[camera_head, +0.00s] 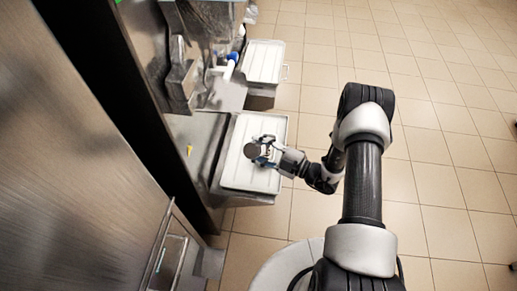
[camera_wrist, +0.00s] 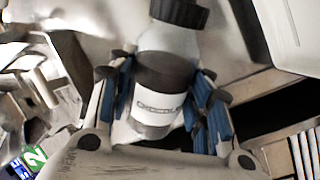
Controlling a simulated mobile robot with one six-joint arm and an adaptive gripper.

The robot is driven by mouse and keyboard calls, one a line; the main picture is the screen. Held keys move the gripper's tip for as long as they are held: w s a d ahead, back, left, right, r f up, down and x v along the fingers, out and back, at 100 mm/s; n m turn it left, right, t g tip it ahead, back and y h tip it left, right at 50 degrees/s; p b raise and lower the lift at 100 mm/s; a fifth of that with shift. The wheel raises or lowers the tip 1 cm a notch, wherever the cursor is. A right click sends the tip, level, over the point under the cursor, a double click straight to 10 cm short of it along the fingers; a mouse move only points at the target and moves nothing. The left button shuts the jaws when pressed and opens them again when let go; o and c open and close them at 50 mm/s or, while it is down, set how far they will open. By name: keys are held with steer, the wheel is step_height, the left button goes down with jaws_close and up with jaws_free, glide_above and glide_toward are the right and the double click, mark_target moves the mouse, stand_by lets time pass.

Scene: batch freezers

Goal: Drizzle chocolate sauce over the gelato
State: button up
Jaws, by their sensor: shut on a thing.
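A clear bottle (camera_wrist: 163,75) with a black cap, dark brown contents and a white label, partly readable as "CHOCOL", is between the blue finger pads of my gripper (camera_wrist: 163,98) in the wrist view. My gripper is shut on it. In the head view, my gripper (camera_head: 266,152) is over a white tray (camera_head: 240,182) on a metal shelf, and the bottle's round dark cap (camera_head: 252,151) shows at its left. I cannot tell the bottle's exact tilt. I cannot make out any gelato clearly, nor whether the white tray holds it.
A second white tray (camera_head: 264,60) sits farther back by the machines. A white bottle with a blue cap (camera_head: 233,57) is left of it. A metal freezer front (camera_head: 60,170) fills the left side.

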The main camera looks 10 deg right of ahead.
steer(key=shift+w+d+b, duration=0.25)
steer(key=shift+w+b, duration=0.05)
steer(key=shift+w, duration=0.55)
steer(key=shift+w+d+b, duration=0.3)
steer(key=shift+w, duration=0.6)
steer(key=shift+w+d+b, duration=0.25)
steer(key=shift+w+b, duration=0.05)
steer(key=shift+w, duration=0.55)
steer(key=n, duration=0.4)
steer(key=shift+r+n+p, duration=0.2)
steer(key=shift+r+n, duration=0.45)
steer(key=shift+n, duration=0.55)
steer(key=shift+r+n+p, duration=0.2)
steer(key=shift+r+n, duration=0.45)
steer(key=shift+n, duration=0.55)
steer(key=shift+r+n+p, duration=0.25)
steer(key=shift+r+n, duration=0.5)
steer(key=shift+n, duration=0.4)
steer(key=shift+r+n+p, duration=0.2)
steer(key=shift+r+n, duration=0.55)
steer(key=shift+n, duration=0.4)
